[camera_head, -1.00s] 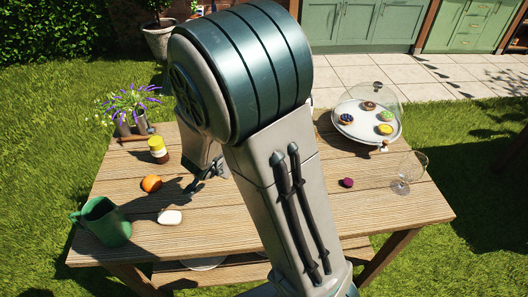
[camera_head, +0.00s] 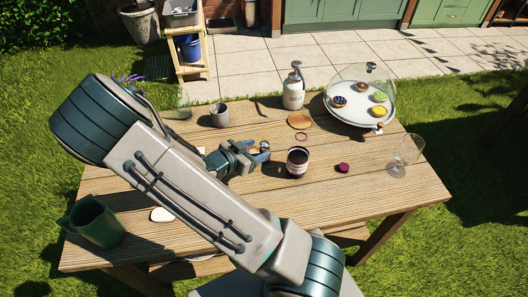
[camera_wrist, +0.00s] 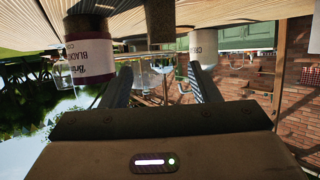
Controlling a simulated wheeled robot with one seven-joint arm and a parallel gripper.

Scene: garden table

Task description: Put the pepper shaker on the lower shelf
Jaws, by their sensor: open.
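My gripper (camera_head: 258,152) is open low over the middle of the table, pointing right. A small dark cylinder (camera_wrist: 159,22), likely the pepper shaker, stands in the upside-down wrist view between the lines of the open fingers (camera_wrist: 160,82). I cannot tell whether it is fully between the fingertips. In the head view, small brownish tops show at the fingers (camera_head: 265,146), partly hidden by them. The lower shelf (camera_head: 172,271) shows as wooden boards under the tabletop, mostly hidden by the table and my arm.
A dark labelled jar (camera_head: 297,162) stands just right of my gripper. A white pump bottle (camera_head: 293,92), a grey mug (camera_head: 219,115) and a domed cake stand (camera_head: 335,118) are behind. A wine glass (camera_head: 400,158) is at right, a green jug (camera_head: 95,224) at front left.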

